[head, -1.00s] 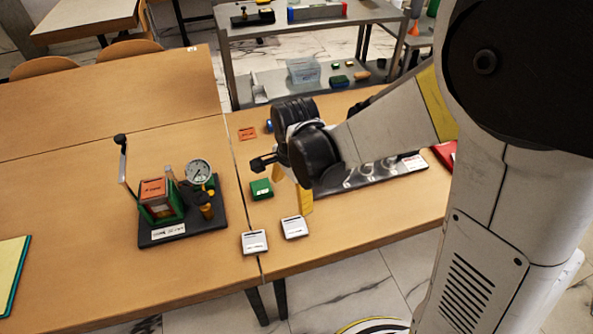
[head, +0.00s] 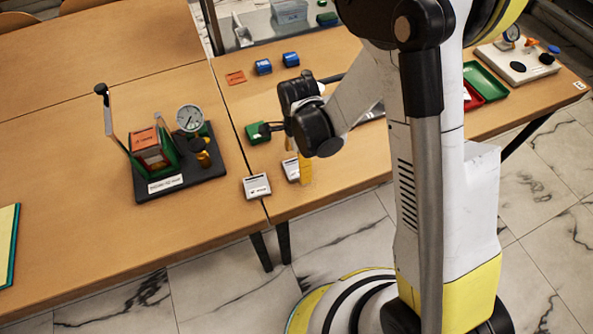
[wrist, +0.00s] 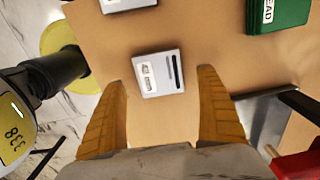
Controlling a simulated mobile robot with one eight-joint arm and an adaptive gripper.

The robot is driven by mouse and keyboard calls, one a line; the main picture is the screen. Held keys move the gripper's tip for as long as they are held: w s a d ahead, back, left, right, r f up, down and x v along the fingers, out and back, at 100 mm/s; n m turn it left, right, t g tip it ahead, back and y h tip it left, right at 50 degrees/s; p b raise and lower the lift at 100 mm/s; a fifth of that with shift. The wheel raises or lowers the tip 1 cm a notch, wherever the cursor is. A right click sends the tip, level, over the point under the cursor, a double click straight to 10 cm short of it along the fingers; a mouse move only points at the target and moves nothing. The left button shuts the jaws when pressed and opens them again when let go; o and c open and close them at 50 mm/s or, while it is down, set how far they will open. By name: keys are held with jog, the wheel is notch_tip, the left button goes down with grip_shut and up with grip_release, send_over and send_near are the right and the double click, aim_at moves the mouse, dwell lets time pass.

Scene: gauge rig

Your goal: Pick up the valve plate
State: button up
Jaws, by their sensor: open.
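Two small light grey plates with labels lie on the wooden table. The right plate (head: 290,171) is partly hidden by a yellow finger in the head view. In the wrist view this plate (wrist: 158,73) lies flat between my open fingers, with clear gaps on both sides. The left plate (head: 256,187) lies beside it, and its edge shows at the top of the wrist view (wrist: 127,4). The labels are too small to read, so I cannot tell which is the valve plate. My gripper (wrist: 163,82) is open and empty above the right plate.
A green block (head: 257,133) lies just behind the plates. A black-based gauge rig (head: 190,182) with a lever stands to the left. Blue cylinders (head: 264,67) and an orange card (head: 235,78) lie farther back. The table's front edge is close to the plates.

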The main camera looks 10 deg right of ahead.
notch_tip(320, 180, down, 2)
jog(key=shift+f, duration=0.1)
jog(key=c, duration=1.4)
